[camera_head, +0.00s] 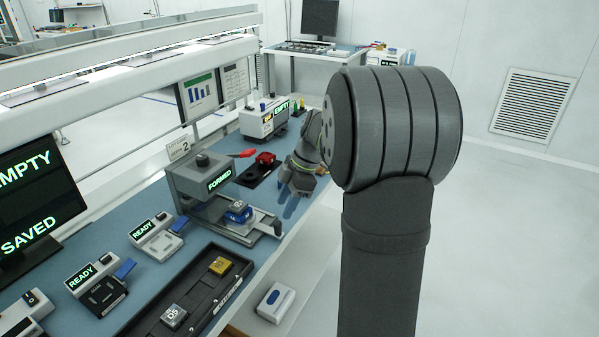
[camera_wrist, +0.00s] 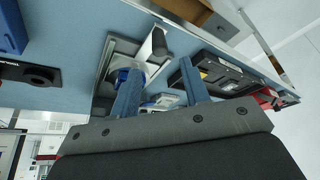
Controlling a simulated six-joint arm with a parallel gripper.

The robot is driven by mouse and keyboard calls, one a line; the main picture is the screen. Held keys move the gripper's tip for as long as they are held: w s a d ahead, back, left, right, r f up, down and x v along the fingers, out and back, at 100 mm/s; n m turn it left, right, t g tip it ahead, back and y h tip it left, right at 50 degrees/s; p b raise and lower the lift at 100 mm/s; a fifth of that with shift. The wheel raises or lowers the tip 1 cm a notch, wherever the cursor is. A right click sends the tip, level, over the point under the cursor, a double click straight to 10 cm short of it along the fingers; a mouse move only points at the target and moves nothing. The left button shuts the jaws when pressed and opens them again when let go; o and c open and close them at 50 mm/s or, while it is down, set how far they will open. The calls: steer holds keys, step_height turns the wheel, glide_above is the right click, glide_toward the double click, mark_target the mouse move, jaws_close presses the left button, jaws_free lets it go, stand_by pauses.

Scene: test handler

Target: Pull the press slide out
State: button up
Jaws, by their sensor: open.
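The grey press (camera_head: 192,184) stands on the blue bench with a lit "FORMED" display. Its slide (camera_head: 262,219) shows low at the press's right side, with a dark handle (camera_head: 277,229) at its outer end. A blue and grey block (camera_head: 238,211) sits on the slide. In the wrist view, my open gripper (camera_wrist: 160,68) has two blue fingers with nothing held. The handle (camera_wrist: 158,42) appears just past the fingertips; contact cannot be told.
A black tray (camera_head: 190,300) with several blocks lies in front of the press. Two "READY" fixtures (camera_head: 157,237) stand left of it. A red part on a dark base (camera_head: 262,163) and an "EMPTY" machine (camera_head: 262,118) stand behind. Open floor lies right of the bench.

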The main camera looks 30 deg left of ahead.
mark_target(275, 221)
steer(key=v, duration=1)
steer(key=shift+r, duration=0.25)
steer(key=x, duration=1.7)
steer(key=shift+f, duration=0.25)
steer(key=v, duration=1.7)
steer(key=shift+r, duration=0.25)
steer(key=shift+f, duration=0.1)
steer(key=shift+x, duration=8.75)
steer(key=shift+a, duration=0.35)
